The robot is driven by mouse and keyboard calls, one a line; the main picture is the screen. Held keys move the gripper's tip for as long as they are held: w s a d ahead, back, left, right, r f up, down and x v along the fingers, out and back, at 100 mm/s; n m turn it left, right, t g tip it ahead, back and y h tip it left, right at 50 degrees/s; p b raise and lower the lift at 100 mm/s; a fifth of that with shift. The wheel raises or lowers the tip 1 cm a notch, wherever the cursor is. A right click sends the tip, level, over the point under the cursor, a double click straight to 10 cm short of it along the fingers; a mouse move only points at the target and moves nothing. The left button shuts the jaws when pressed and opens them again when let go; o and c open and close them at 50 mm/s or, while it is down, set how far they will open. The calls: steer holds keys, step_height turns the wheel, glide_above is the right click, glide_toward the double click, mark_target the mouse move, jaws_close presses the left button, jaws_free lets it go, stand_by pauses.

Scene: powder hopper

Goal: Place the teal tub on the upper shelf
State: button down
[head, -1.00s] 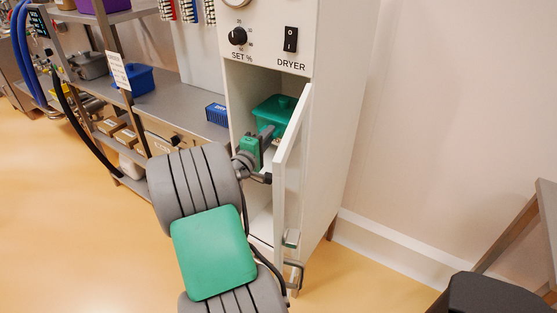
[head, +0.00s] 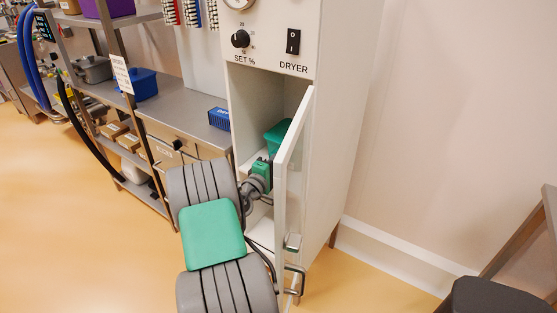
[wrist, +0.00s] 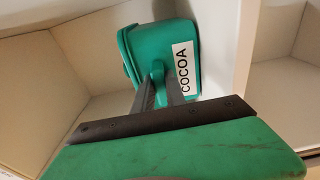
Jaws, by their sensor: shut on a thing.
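The teal tub (head: 277,132) is inside the dryer cabinet, at the level of the upper shelf (head: 246,163), partly hidden by the open door. In the wrist view the tub (wrist: 205,45) has a white label reading COCOA and shows tilted in the picture. My gripper (wrist: 166,88) is shut on the tub's near side, at a small protruding part. In the head view my gripper (head: 268,160) reaches into the cabinet beside the door edge. I cannot tell whether the tub's base touches the shelf.
The cabinet door (head: 293,185) stands open close to the right of my arm. The cabinet's side walls enclose the tub. A steel bench (head: 185,105) with a blue box (head: 218,117) is on the left. A dark stool (head: 490,297) is at lower right.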

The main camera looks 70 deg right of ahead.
steer(key=shift+f, duration=0.15)
steer(key=c, duration=1.4)
jaws_free()
steer(key=shift+o, duration=0.2)
steer(key=w+a+f+m+t+y, duration=0.1)
steer(key=w+a+f+y, duration=0.2)
steer(key=a, duration=0.8)
steer(key=w+a+m+t+y+b, duration=0.1)
steer(key=w+a+y, duration=0.35)
steer(key=a, duration=0.65)
steer(key=w+a+f+m+t+y, duration=0.1)
steer(key=w+a+f+m+y, duration=0.2)
steer(key=a, duration=0.7)
steer(key=s+a+r+n+y, duration=0.2)
steer(key=a+n+y, duration=0.1)
steer(key=a, duration=1)
steer(key=s+a+r+n+y, duration=0.1)
steer(key=s+a+n+y, duration=0.2)
steer(key=a, duration=1)
steer(key=shift+r+y, duration=0.35)
steer(key=shift+y, duration=0.5)
